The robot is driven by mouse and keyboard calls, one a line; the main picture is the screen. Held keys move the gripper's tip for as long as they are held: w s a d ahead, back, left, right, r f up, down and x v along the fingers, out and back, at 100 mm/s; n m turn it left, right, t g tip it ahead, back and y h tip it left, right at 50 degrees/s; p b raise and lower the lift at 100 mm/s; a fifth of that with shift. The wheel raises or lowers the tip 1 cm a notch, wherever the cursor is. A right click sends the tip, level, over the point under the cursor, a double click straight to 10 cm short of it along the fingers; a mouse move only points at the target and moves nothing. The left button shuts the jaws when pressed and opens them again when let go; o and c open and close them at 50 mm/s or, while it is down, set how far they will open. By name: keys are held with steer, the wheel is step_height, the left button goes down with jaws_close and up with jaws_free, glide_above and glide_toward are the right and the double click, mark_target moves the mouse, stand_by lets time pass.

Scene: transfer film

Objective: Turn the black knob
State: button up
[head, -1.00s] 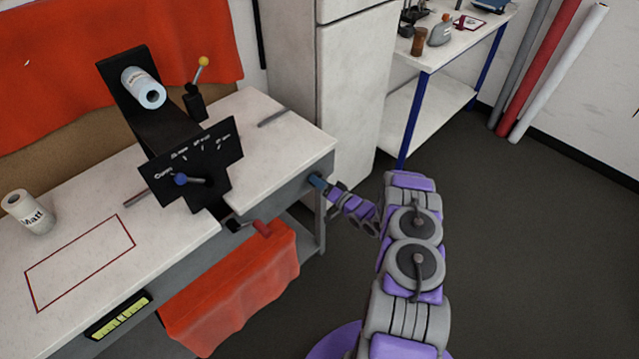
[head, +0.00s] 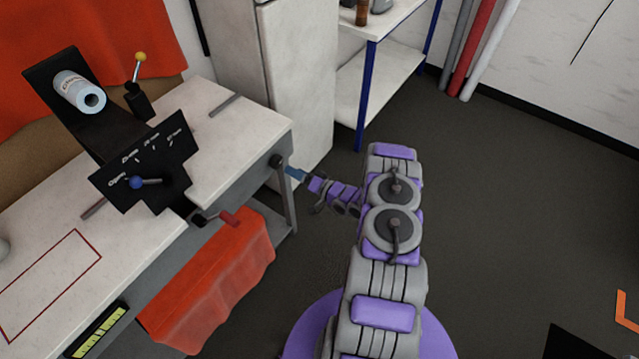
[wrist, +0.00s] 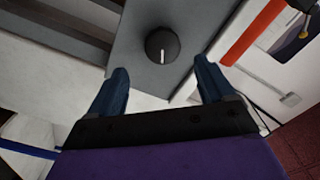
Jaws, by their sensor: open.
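The black knob (head: 276,160) sits on the grey end face of the workbench. In the wrist view the round knob (wrist: 162,45) has a white mark and lies just beyond the fingertips, roughly centred between them. My gripper (head: 289,171) is just to the right of the knob in the head view, apart from it. The gripper (wrist: 160,70) has its two blue fingers spread, with nothing between them.
The white workbench (head: 215,165) carries a black stand (head: 145,175) with a blue-knobbed lever. A white cabinet (head: 300,80) stands behind.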

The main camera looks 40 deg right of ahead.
steer(key=p+v, duration=0.1)
steer(key=v, duration=0.9)
steer(key=shift+d, duration=0.1)
